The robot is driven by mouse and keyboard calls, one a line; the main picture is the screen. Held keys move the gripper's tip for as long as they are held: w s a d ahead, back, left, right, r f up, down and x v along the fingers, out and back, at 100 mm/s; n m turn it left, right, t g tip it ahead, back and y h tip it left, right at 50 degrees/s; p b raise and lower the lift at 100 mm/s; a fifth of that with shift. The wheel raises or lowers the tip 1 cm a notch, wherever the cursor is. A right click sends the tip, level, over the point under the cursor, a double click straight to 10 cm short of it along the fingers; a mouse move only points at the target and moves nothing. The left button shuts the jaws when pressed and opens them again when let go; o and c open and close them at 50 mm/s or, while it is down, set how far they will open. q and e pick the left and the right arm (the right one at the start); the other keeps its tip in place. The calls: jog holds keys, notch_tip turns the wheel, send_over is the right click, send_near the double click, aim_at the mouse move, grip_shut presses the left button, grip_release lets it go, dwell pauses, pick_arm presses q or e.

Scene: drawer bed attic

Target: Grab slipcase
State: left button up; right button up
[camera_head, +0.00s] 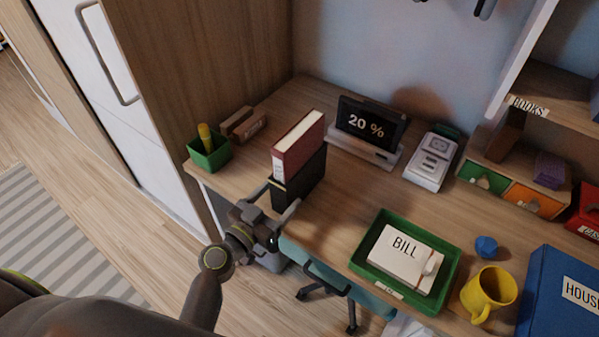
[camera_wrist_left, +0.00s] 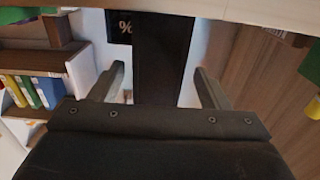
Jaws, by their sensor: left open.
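The slipcase (camera_head: 308,172) is a black upright box on the desk, with a dark red book (camera_head: 298,139) standing up out of its top. My left gripper (camera_head: 278,199) is open at the slipcase's near side, at its lower part. In the left wrist view the black slipcase (camera_wrist_left: 162,55) stands between the two open fingers (camera_wrist_left: 160,85), with a gap on each side. Whether a finger touches it I cannot tell. My right gripper is not in view.
A green pen cup (camera_head: 209,153) stands left on the desk (camera_head: 345,210). A display reading 20 % (camera_head: 370,125) stands behind the slipcase. A green tray (camera_head: 447,262) with a BILL stack (camera_head: 402,257), a yellow mug (camera_head: 488,292) and a blue box (camera_head: 560,295) are at right.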

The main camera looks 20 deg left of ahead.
aim_at(299, 176)
pick_arm(q)
jog(key=p+x, duration=0.2)
jog(key=x, duration=0.3)
jog(key=shift+d+r, duration=0.1)
jog(key=shift+r, duration=0.05)
jog(key=shift+w+d, duration=0.1)
jog(key=shift+w, duration=0.15)
jog(key=c, duration=1.2)
jog(key=shift+c, duration=0.8)
